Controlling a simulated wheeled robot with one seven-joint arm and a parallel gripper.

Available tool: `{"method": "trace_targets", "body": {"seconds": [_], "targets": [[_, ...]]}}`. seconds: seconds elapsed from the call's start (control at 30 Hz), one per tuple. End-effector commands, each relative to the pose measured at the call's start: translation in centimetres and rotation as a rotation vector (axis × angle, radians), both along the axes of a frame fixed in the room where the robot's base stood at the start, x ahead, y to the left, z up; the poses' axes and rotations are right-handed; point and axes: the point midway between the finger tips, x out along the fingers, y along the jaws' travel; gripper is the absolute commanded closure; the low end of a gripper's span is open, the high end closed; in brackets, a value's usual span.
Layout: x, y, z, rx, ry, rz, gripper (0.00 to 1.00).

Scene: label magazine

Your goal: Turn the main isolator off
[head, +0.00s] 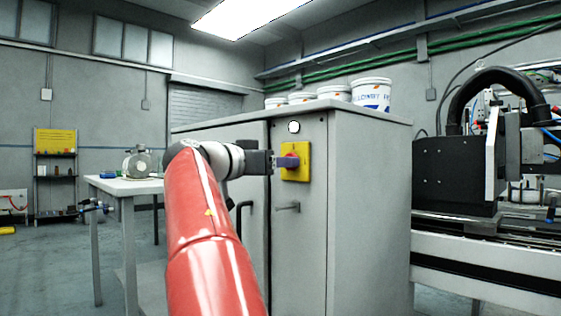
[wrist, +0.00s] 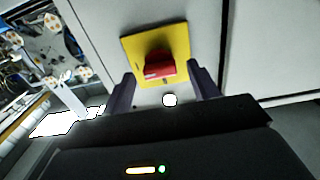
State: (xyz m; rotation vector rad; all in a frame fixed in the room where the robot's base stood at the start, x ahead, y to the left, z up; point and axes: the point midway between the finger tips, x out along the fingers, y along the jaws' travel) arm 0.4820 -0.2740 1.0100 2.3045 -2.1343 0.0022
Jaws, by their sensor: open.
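The main isolator is a red knob (wrist: 159,65) on a yellow square plate (head: 303,161), mounted on the front of a grey cabinet (head: 370,190). My gripper (head: 284,162) is right in front of the plate in the head view, and its dark finger covers part of the knob. In the wrist view my gripper (wrist: 163,88) is open, with one finger on each side of the red knob. Gaps show between the fingers and the knob, so I see no grip on it. The knob's exact angle is hard to tell.
A round white light (head: 294,127) sits above the plate. White tubs (head: 371,93) stand on the cabinet top. A table (head: 125,186) stands at left, and a machine (head: 456,175) at right.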

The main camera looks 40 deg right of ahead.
Motion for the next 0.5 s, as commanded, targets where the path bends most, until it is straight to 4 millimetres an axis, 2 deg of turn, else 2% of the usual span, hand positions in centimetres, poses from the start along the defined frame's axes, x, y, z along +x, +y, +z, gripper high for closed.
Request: {"method": "trace_targets", "body": {"seconds": [0.1, 0.2, 0.47, 0.5], "targets": [[0.1, -1.4, 0.1, 0.001, 0.0, -0.002, 0.4], [0.1, -2.0, 0.0, 0.001, 0.0, 0.0, 0.4], [0.2, -2.2, 0.0, 0.001, 0.0, 0.002, 0.4], [0.2, -2.1, 0.0, 0.001, 0.0, 0.002, 0.43]]}}
